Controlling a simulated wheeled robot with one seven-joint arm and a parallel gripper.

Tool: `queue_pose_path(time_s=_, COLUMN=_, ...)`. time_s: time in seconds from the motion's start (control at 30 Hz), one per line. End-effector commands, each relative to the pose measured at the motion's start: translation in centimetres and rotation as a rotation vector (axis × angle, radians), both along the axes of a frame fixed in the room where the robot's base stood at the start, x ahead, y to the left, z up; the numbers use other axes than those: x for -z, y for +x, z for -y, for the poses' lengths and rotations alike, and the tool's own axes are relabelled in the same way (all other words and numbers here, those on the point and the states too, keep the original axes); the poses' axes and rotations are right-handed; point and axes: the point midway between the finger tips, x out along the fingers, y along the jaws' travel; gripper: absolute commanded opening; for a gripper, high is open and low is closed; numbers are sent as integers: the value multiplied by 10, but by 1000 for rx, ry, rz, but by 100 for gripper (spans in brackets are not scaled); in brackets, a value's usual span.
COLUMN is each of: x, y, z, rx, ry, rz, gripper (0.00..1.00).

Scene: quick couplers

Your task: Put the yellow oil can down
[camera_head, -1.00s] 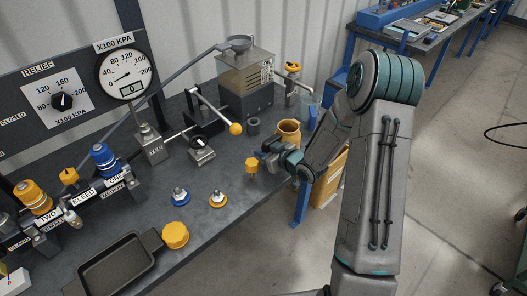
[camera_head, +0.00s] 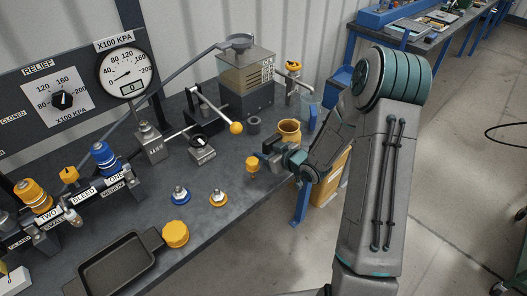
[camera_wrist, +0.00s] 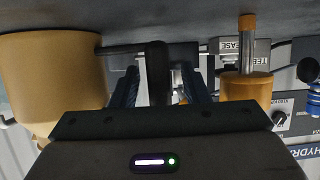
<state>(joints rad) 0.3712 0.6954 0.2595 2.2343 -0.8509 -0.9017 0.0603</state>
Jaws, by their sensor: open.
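The yellow oil can (camera_head: 289,131) stands upright on the dark bench near its right edge, with its open top showing. In the wrist view, which is upside down, the can's wall (camera_wrist: 52,75) fills the left side. Its dark handle (camera_wrist: 156,72) lies between the two blue fingers of my gripper (camera_wrist: 163,88). My gripper (camera_head: 262,158) is beside the can, low over the bench, with its jaws open and apart around the handle. The can's base is partly hidden by my gripper in the head view.
A small orange-capped post (camera_head: 251,163) stands close to my fingertips, and shows in the wrist view (camera_wrist: 247,88). A grey ring (camera_head: 253,126), a clear jug (camera_head: 308,112) and a yellow-knobbed lever (camera_head: 236,128) are nearby. The front bench holds a black tray (camera_head: 115,262) and yellow knob (camera_head: 175,234).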

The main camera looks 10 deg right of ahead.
Motion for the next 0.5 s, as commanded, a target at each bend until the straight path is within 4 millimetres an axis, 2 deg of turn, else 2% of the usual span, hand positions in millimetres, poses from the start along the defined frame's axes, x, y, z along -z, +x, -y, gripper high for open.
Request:
queue_pose_path(time_s=0.3, x=-25, y=-51, z=38, rx=3, ry=-1, rz=2, gripper=42)
queue_pose_path(time_s=0.5, x=-37, y=-72, z=54, rx=2, ry=-2, rz=1, gripper=42)
